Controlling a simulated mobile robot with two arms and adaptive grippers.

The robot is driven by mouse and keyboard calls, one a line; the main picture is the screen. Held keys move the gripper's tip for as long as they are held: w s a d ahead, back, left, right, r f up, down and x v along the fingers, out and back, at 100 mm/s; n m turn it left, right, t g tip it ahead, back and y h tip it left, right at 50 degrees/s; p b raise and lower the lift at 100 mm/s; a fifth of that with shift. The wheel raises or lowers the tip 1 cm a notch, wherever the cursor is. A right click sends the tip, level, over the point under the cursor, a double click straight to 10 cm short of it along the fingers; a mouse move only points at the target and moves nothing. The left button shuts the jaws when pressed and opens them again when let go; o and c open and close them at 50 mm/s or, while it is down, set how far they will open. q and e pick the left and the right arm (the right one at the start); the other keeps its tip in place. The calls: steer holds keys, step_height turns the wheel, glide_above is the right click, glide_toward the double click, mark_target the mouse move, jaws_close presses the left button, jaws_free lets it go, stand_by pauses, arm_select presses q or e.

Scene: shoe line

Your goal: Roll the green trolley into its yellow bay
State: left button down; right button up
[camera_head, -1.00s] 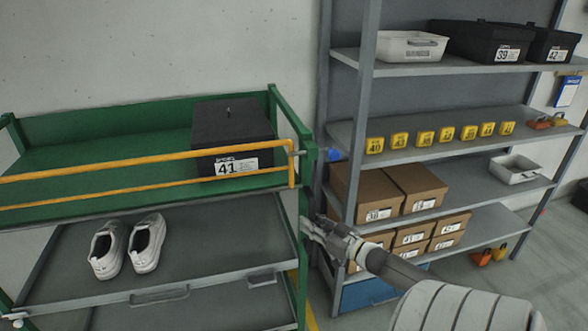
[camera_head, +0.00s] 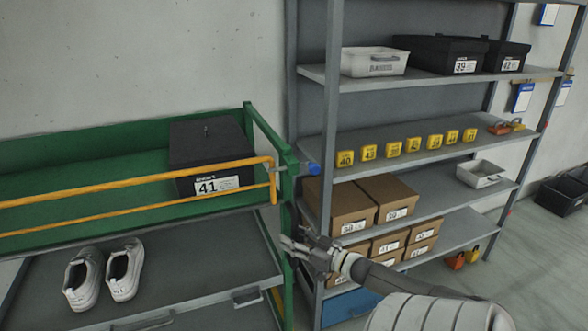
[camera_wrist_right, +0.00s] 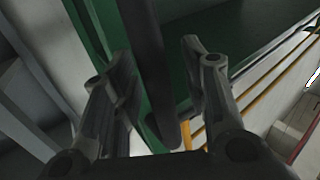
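The green trolley (camera_head: 262,137) stands at the left, cut off by the picture edge. Its top tray holds a black box marked 41 (camera_head: 207,150) behind a yellow rail. A pair of white shoes (camera_head: 104,273) sits on the grey shelf below. My right gripper (camera_head: 290,244) is at the trolley's right end post. In the right wrist view its two fingers (camera_wrist_right: 160,62) stand apart, with a dark bar (camera_wrist_right: 149,70) between them and the green frame behind. I cannot tell if the fingers touch the bar. My left gripper is out of view. The yellow bay is not clearly visible.
A grey rack (camera_head: 330,110) stands close to the trolley's right. It holds bins, yellow number blocks (camera_head: 413,144) and cardboard boxes (camera_head: 347,208). A blue crate (camera_head: 350,307) is at its bottom. Grey floor (camera_head: 530,255) is open at the right, with dark crates (camera_head: 562,192) beyond.

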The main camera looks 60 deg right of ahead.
steer(key=s, duration=1.2)
stand_by(0.6)
steer(key=s+a+f+m+g+h, duration=0.1)
steer(key=s+a+f+g, duration=0.2)
steer(key=f, duration=0.7)
steer(key=s+a+f+m+g+h, duration=0.1)
steer(key=s+f+g, duration=0.3)
steer(key=f, duration=0.7)
steer(key=s+a+f+g+h, duration=0.1)
steer(key=s+a+f, duration=0.3)
steer(key=f, duration=0.6)
steer(key=s+a+f+n+g+y, duration=0.1)
steer(key=s+a+f+g, duration=0.2)
steer(key=a, duration=0.6)
steer(key=s+a+f+n+g+y, duration=0.1)
steer(key=s+a+f+n+g, duration=0.1)
steer(key=s+a+f, duration=0.5)
steer(key=s+a+f+n+g+y+b, duration=0.1)
steer(key=s+a+f+g, duration=0.3)
steer(key=a+f, duration=0.5)
steer(key=a, duration=0.2)
steer(key=shift+s+a+f+n, duration=0.3)
steer(key=shift+s+a, duration=0.1)
